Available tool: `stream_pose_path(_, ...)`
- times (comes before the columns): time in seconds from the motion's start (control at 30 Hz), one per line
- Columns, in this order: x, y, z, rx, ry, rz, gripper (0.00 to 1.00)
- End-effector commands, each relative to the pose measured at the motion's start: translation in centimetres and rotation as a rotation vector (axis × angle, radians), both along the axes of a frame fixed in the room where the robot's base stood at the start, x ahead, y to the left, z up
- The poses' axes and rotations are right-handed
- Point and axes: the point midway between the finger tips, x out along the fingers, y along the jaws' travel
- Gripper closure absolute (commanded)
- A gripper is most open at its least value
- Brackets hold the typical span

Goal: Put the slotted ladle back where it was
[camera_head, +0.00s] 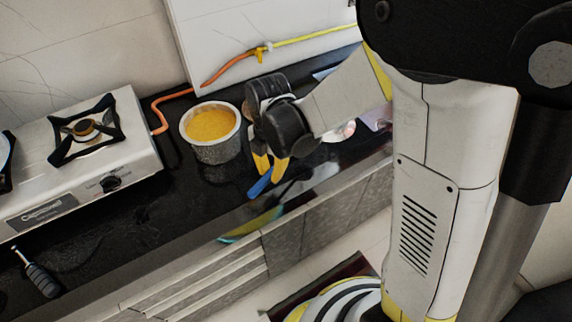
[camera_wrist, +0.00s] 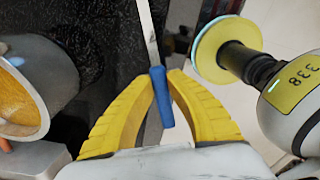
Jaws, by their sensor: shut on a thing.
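My gripper (camera_head: 268,171) is shut on a utensil with a blue handle (camera_head: 262,184), over the front part of the black counter. In the wrist view, the blue handle (camera_wrist: 161,98) sits between the yellow fingertips of my gripper (camera_wrist: 162,84). A narrow grey metal shaft runs from it to the top edge of that view. The far end of this utensil is not visible, so I cannot confirm that it is the slotted ladle. No slotted head shows clearly in either view.
A metal pot (camera_head: 216,147) of orange-yellow food stands left of my gripper; it also shows in the wrist view (camera_wrist: 42,85). A gas stove (camera_head: 75,165) is farther left. A dark-handled tool (camera_head: 42,280) lies at lower left.

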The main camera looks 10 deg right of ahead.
Motion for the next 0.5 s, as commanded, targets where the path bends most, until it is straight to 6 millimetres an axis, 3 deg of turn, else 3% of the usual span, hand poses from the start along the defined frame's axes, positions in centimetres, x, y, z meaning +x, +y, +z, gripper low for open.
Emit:
stream_pose_path(0.27, 0.0, 0.3, -1.5, -0.002, 0.002, 0.003, 1.00)
stream_pose_path(0.5, 0.0, 0.3, -4.3, -0.001, 0.003, 0.003, 1.00)
